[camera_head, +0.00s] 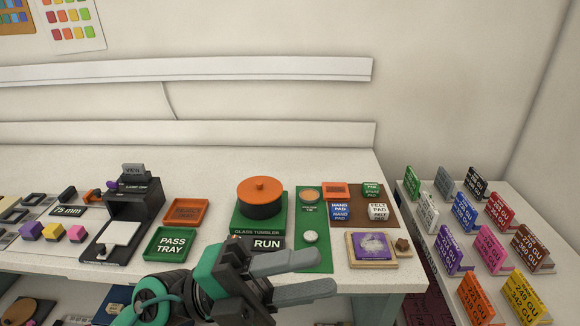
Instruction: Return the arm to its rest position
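My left gripper (326,271) is at the lower middle, in front of the bench's front edge as I see it. Its two grey fingers point right and stand apart, with nothing between them. The teal and black arm (165,298) behind it comes in from the bottom left. My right gripper is out of view.
On the white bench (60,160) are a glass tumbler (262,198) with an orange lid, a green pass tray (171,243), an orange tray (186,211), a black viewer (135,205), hand pads (340,212) and a purple piece (370,246).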

